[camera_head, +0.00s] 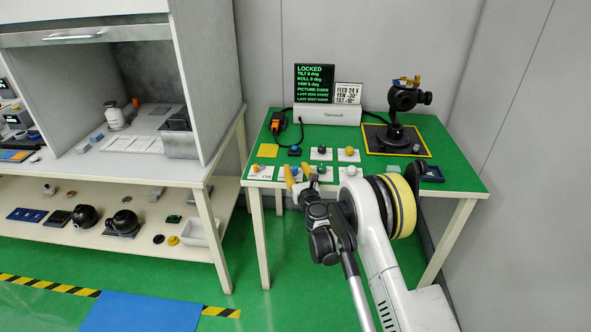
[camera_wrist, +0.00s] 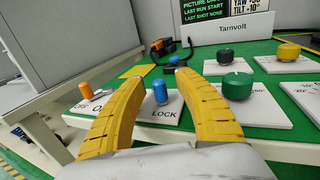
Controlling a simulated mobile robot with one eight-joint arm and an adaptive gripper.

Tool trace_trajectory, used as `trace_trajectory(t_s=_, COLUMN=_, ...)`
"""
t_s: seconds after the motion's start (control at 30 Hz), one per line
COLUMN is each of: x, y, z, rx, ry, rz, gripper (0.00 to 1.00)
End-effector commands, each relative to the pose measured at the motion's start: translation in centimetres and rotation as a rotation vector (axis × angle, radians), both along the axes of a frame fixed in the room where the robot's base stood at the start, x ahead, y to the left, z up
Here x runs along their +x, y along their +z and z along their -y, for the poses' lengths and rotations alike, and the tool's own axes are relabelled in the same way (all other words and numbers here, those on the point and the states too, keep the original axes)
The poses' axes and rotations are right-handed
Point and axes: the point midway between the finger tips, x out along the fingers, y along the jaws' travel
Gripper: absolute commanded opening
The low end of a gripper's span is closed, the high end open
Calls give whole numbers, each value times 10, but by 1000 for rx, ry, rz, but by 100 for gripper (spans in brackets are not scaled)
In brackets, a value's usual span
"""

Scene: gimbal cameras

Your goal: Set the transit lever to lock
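In the wrist view a short blue lever (camera_wrist: 160,92) stands on a white plate (camera_wrist: 166,112) printed LOCK. It looks close to upright. My gripper (camera_wrist: 159,74) is open, its two yellow fingers spread left and right of the lever in the picture. I cannot tell whether either finger touches it. The fingers hide parts of the plate and any other lettering on it. In the head view my gripper (camera_head: 298,172) is over the front edge of the green table and largely covers that plate. The dark screen (camera_head: 314,83) shows LOCKED as its top line.
An orange lever (camera_wrist: 86,90) stands to the left and a green knob (camera_wrist: 237,86) close on the right. Other knobs stand behind. A gimbal camera (camera_head: 402,100) stands at the back right of the green table (camera_head: 455,172). A hooded bench (camera_head: 110,170) is on the left.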

Motion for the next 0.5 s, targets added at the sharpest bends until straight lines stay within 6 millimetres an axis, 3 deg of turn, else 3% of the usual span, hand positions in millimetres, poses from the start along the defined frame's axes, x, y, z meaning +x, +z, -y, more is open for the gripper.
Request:
trace_trajectory(t_s=0.27, x=-1, y=0, z=0, rx=0, ry=0, rz=0, gripper=38)
trace_trajectory(t_s=0.5, x=-33, y=0, z=11, rx=0, ry=-1, rz=0, gripper=38)
